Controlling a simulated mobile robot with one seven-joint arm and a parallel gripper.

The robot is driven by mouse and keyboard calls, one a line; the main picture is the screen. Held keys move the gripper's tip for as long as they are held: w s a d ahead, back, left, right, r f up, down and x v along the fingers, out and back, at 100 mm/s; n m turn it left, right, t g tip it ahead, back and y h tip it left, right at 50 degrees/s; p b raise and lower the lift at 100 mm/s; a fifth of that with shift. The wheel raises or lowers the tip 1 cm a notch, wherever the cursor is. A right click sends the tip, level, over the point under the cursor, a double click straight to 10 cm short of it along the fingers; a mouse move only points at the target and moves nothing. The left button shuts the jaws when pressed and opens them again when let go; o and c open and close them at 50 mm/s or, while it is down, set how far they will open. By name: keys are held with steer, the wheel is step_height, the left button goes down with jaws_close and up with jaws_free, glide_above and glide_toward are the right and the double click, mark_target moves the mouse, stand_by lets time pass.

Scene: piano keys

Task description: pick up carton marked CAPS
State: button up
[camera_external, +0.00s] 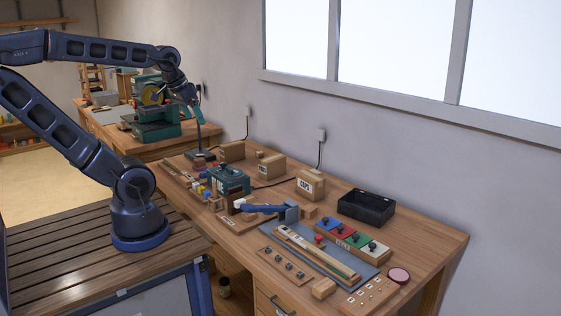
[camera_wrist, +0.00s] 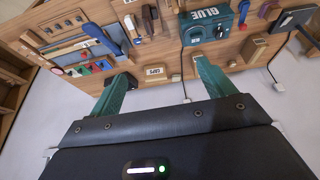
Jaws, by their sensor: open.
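The carton marked CAPS (camera_wrist: 155,72) is a small tan box standing on the bench near its wall edge. In the wrist view it shows between my fingers, farther off, with its label legible. In the external view it appears to be the rightmost tan carton (camera_external: 310,184), beside the black tray; its label is hard to read there. My gripper (camera_wrist: 162,74) is open and empty. In the external view my gripper (camera_external: 196,108) is high above the far left part of the bench, well apart from the carton.
Two more tan cartons (camera_external: 271,165) (camera_external: 231,151) stand along the wall side. The black tray (camera_external: 366,208), coloured blocks (camera_external: 352,238) and a blue-handled tool (camera_external: 262,208) crowd the bench. Cables run down from wall outlets (camera_external: 320,135).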

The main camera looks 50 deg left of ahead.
steer(key=w+d+m+g, duration=0.15)
steer(key=w+m, duration=0.35)
steer(key=w, duration=0.8)
steer(key=m+g+h, duration=0.4)
steer(key=m, duration=1)
glide_above(308, 174)
steer(key=a, duration=0.2)
steer(key=shift+t, duration=0.25)
steer(key=f, duration=2.6)
steer(key=shift+s+a+f, duration=0.15)
steer(key=shift+s, duration=0.2)
steer(key=shift+w+f+h, duration=0.25)
steer(key=shift+f+h, duration=0.05)
steer(key=shift+f, duration=0.15)
steer(key=x, duration=0.5)
steer(key=shift+w+x, duration=0.2)
steer(key=shift+x, duration=1.2)
steer(key=shift+w+x, duration=0.2)
steer(key=shift+x, duration=1.2)
steer(key=c, duration=1.2)
